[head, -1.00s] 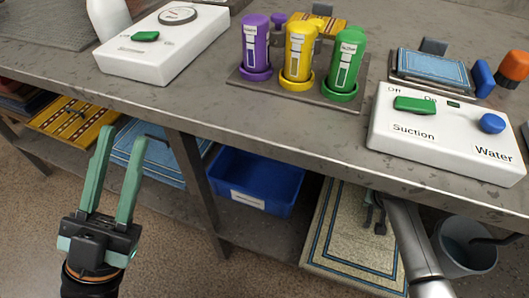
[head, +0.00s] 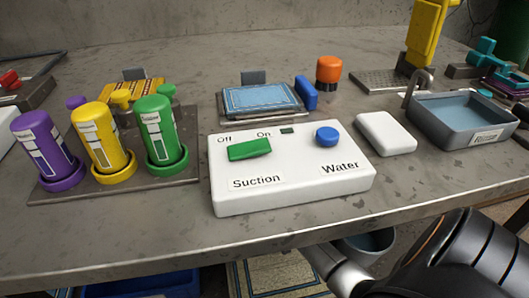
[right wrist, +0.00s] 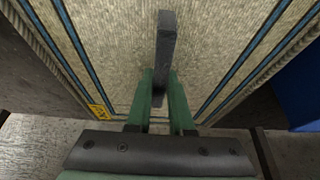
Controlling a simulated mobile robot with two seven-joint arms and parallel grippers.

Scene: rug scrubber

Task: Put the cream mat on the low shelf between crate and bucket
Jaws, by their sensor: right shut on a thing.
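The cream mat (head: 275,275) with blue border lines shows in the head view below the counter's front edge, between the blue crate (head: 140,286) and the grey bucket (head: 368,243). The counter hides most of it. In the right wrist view the mat (right wrist: 110,45) fills the upper middle. My right gripper (right wrist: 164,85) is shut on a dark grey upright grip on the mat (right wrist: 167,40). I cannot tell whether the mat rests on the low shelf or is raised. My left gripper is out of view.
The counter (head: 110,235) overhangs the mat. On it are a white Suction/Water box (head: 290,190), bottles (head: 100,140), a blue mat (head: 262,98), a white block (head: 385,132) and a grey basin (head: 460,120). A blue surface (right wrist: 300,90) stands close beside the mat in the right wrist view.

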